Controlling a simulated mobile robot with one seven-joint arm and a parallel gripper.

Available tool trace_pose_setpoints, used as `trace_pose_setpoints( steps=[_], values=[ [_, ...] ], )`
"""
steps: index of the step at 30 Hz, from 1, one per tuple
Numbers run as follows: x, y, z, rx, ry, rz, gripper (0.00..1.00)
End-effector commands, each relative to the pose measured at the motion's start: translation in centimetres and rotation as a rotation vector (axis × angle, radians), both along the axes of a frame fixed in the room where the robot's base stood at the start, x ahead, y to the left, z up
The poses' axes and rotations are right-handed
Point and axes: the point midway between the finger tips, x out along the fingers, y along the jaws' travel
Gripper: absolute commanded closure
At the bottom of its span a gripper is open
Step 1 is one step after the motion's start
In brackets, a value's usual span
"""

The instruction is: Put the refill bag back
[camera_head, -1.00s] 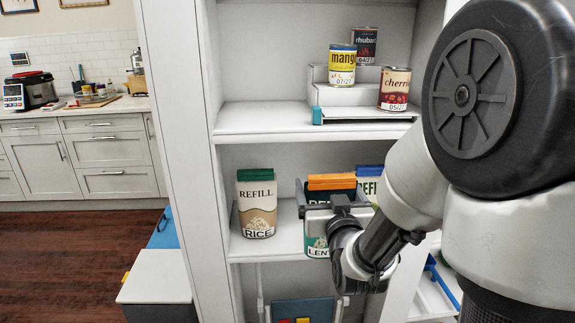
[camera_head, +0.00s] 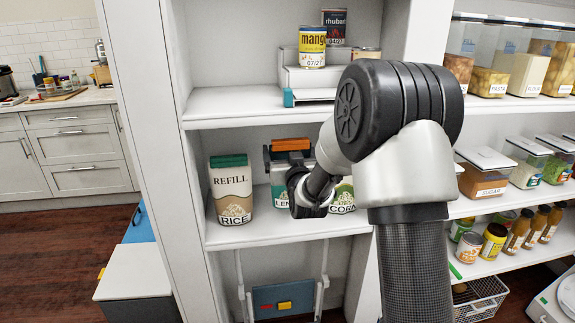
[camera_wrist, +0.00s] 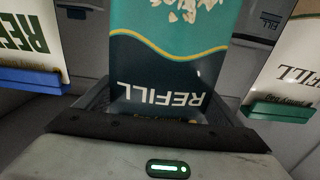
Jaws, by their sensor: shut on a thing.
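The lentil refill bag (camera_head: 281,193), teal and dark with an orange clip (camera_head: 290,145), is between the jaws of my gripper (camera_head: 289,154). In the wrist view the bag (camera_wrist: 165,65) shows upside down between the fingers. It is upright in the middle shelf bay; I cannot tell whether its base touches the shelf. My wrist hides part of its front. The rice refill bag (camera_head: 231,190), with a green clip, stands to its left. The corn refill bag (camera_head: 343,195) is to its right, partly hidden by my arm. Its blue clip (camera_wrist: 30,82) shows in the wrist view.
Cans, including the mango can (camera_head: 312,47), stand on a stepped riser (camera_head: 305,80) on the shelf above. The white upright (camera_head: 155,130) bounds the bay at left. Jars and clear boxes fill the shelves at right. A folded step stool (camera_head: 283,298) is below.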

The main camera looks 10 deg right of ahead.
Motion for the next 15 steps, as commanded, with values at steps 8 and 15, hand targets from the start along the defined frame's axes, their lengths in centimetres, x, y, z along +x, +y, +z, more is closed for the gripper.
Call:
trace_pose_setpoints(
  steps=[8, 15],
  values=[
    [0.0, 0.0, -3.1, 0.001, -0.001, 0.0, 0.73],
    [0.4, 0.0, -3.8, 0.001, -0.005, 0.0, 0.73]
  ],
)
